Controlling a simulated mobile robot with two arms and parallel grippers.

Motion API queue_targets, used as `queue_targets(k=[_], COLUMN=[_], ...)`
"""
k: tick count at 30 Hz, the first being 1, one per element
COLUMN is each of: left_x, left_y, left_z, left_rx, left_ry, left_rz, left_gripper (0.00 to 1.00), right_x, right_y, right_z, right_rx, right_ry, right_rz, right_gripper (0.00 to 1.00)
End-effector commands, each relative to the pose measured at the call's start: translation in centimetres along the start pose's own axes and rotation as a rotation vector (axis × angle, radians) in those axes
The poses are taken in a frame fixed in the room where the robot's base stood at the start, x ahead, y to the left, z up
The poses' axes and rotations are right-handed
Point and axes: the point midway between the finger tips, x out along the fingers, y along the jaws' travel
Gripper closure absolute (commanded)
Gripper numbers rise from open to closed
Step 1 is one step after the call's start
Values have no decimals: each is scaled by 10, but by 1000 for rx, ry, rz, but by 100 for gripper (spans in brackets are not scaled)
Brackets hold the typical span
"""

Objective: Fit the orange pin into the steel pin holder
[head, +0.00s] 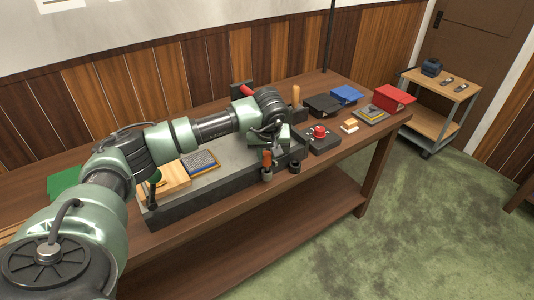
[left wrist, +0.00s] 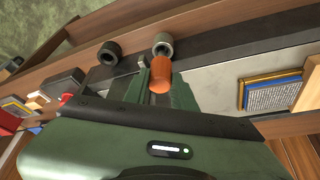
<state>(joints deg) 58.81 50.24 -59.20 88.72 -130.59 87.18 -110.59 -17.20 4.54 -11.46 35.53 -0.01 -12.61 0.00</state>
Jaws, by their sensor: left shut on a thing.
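The orange pin (head: 266,158) is held upright by my left gripper at the front edge of the grey work surface. In the left wrist view the pin (left wrist: 160,76) sits between the two green fingers of my left gripper (left wrist: 160,88), which is shut on it. The steel pin holder (head: 266,175), a short grey ring, appears right below the pin. In the left wrist view the holder's (left wrist: 163,40) opening lies at the pin's far end. I cannot tell whether the pin's tip has entered it. My right gripper is not in view.
A second, darker ring (head: 295,167) stands just right of the holder. A dark box with a red button (head: 320,132) is farther right. The floor in front is clear.

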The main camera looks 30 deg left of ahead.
Motion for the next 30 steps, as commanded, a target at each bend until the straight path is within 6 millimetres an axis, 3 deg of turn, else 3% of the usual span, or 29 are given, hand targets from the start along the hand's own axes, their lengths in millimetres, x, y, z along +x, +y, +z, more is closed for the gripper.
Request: queue_targets(k=[27, 28, 30], left_x=[22, 22, 22], left_y=[0, 0, 0], left_z=[9, 9, 9], left_rx=[0, 0, 1], left_ry=[0, 0, -1], left_rz=[-1, -1, -1], left_gripper=[100, 71, 52], right_x=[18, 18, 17], right_y=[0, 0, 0], right_z=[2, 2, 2], right_rx=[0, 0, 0], right_ry=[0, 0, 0], right_rz=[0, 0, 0], right_gripper=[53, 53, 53])
